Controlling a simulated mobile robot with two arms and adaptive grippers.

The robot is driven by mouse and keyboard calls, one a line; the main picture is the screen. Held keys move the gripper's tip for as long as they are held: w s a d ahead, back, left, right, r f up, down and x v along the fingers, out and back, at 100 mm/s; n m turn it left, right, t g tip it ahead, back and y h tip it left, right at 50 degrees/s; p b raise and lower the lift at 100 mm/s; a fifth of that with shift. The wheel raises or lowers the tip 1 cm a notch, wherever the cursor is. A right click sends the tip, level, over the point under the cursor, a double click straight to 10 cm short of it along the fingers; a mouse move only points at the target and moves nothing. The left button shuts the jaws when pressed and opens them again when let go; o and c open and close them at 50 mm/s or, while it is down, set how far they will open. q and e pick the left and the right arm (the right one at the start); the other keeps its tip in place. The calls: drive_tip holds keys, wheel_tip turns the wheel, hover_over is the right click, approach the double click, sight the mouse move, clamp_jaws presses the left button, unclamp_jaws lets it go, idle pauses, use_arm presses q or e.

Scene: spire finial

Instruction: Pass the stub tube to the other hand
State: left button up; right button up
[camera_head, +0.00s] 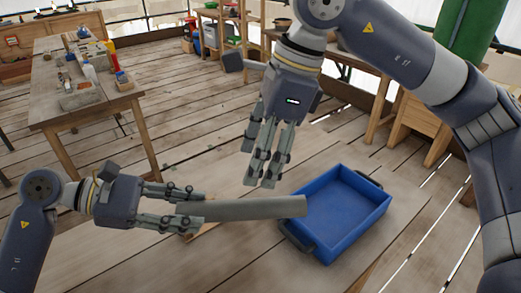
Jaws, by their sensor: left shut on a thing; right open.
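The stub tube (255,208) is a plain grey cylinder, lying roughly level in the picture. My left gripper (190,205) is shut on its left end, and the tube sticks out to the right. The tube's right end overlaps the near left edge of a blue tray in the picture. My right gripper (262,170) is open and empty, pointing down above and behind the tube, apart from it. The tube's left end is partly hidden by the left fingers.
A workbench (50,105) with tools and bottles stands at the far left. Shelves and a wooden crate (424,128) stand behind. Plank floor lies between.

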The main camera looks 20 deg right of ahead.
sight(242, 202)
drive_tip(key=x, duration=1.1)
drive_tip(key=shift+a+f, duration=0.1)
drive_tip(key=shift+f, duration=0.25)
drive_tip(key=c, duration=1.3)
use_arm(q)
drive_tip(key=o, duration=1.3)
use_arm(e)
drive_tip(key=shift+r, duration=0.1)
drive_tip(key=shift+c, duration=0.4)
use_arm(q)
drive_tip(key=shift+o, duration=0.2)
